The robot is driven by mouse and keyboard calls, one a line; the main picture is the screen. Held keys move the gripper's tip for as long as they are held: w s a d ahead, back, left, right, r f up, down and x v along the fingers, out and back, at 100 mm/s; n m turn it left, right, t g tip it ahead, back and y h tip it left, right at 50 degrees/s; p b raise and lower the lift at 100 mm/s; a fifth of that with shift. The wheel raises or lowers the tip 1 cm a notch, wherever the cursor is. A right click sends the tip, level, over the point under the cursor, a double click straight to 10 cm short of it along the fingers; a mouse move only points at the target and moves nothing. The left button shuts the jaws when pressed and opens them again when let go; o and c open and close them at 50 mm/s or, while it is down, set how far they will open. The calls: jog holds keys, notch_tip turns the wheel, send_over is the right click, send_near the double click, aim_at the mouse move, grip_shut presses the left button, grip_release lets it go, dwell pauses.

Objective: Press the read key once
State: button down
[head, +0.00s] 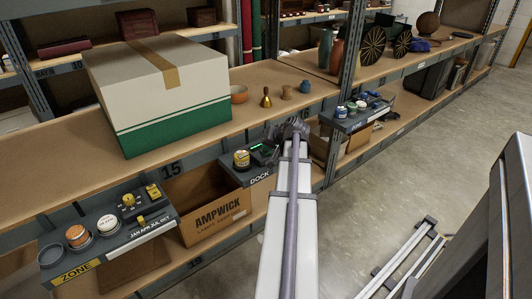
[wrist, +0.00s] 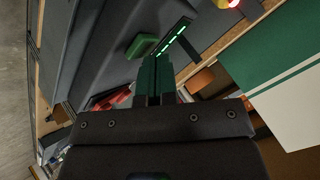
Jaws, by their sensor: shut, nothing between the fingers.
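The grey dock labelled DOCK (head: 260,179) sits on the shelf edge in the head view. In the wrist view a raised green key (wrist: 140,46) stands on the dock's dark face, beside a lit green bar display (wrist: 174,37). No lettering on the key is legible, so I cannot confirm that it is the read key. My gripper (wrist: 154,62) is shut and empty; its fingertips show just below and right of the green key. I cannot tell whether they touch. In the head view my arm hides the fingertips and part of the dock.
A yellow-banded canister (head: 242,160) stands on the dock's left. A large white and green carton (head: 160,95) stands behind, with an orange bowl (head: 239,94) and a brass bell (head: 266,99). An AMPWICK box (head: 215,217) sits below. The ZONE tray (head: 75,271) is left.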

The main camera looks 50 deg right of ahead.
jog(key=shift+f, duration=0.3)
jog(key=shift+r, duration=0.15)
dwell(0.3)
jog(key=shift+r+p, duration=0.7)
jog(key=shift+r, duration=0.1)
notch_tip(320, 180, up, 5)
jog(key=p, duration=0.5)
jog(key=shift+r, duration=0.1)
